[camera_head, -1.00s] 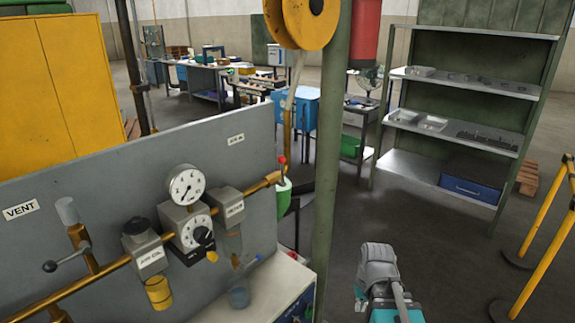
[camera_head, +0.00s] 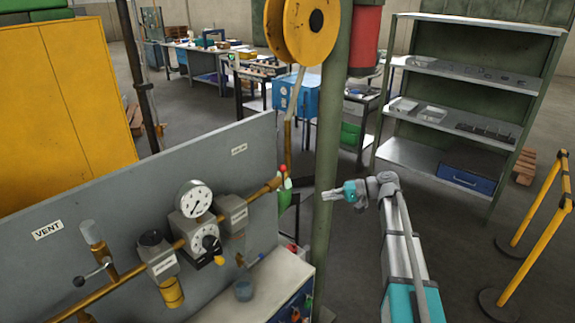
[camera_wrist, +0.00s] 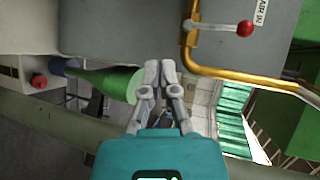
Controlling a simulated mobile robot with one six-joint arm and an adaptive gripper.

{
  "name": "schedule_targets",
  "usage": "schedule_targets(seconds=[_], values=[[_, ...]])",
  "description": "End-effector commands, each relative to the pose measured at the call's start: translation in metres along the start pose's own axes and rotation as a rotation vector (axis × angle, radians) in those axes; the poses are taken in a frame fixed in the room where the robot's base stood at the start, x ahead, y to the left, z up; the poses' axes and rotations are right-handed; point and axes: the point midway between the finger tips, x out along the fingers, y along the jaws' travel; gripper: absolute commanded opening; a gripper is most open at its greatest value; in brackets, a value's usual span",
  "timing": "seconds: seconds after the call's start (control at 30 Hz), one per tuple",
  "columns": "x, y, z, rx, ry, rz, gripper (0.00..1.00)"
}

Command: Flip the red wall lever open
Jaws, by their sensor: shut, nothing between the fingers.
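The red-knobbed lever (camera_head: 283,169) stands at the right end of the brass pipe on the grey wall panel. In the wrist view, its red ball knob (camera_wrist: 245,28) is at the upper right, on a pale arm running left to the pipe beside an AIR IN label. My gripper (camera_head: 327,194) is shut and empty, pointing left toward the panel's right end, apart from the lever. In the wrist view, my gripper's fingertips (camera_wrist: 160,70) are together, below and left of the lever.
A yellow reel (camera_head: 303,30) hangs above. A green bottle-like cylinder (camera_wrist: 105,82) lies left of my fingertips. Grey shelving (camera_head: 475,65) stands behind on the right.

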Motion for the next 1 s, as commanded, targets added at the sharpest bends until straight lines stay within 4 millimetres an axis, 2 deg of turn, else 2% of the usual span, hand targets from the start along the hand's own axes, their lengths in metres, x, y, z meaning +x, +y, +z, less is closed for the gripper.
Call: schedule_targets(seconds=[0.03,0.1,0.3,0.77,1.0], values=[[-0.008,-0.017,-0.016,-0.003,0.006,-0.051,0.0],[-0.014,-0.033,-0.028,-0.007,0.012,-0.118,0.0],[-0.027,-0.058,-0.047,-0.016,0.024,-0.234,0.0],[-0.03,-0.061,-0.049,-0.017,0.028,-0.258,0.0],[-0.022,-0.064,-0.049,-0.017,0.028,-0.257,0.0]])
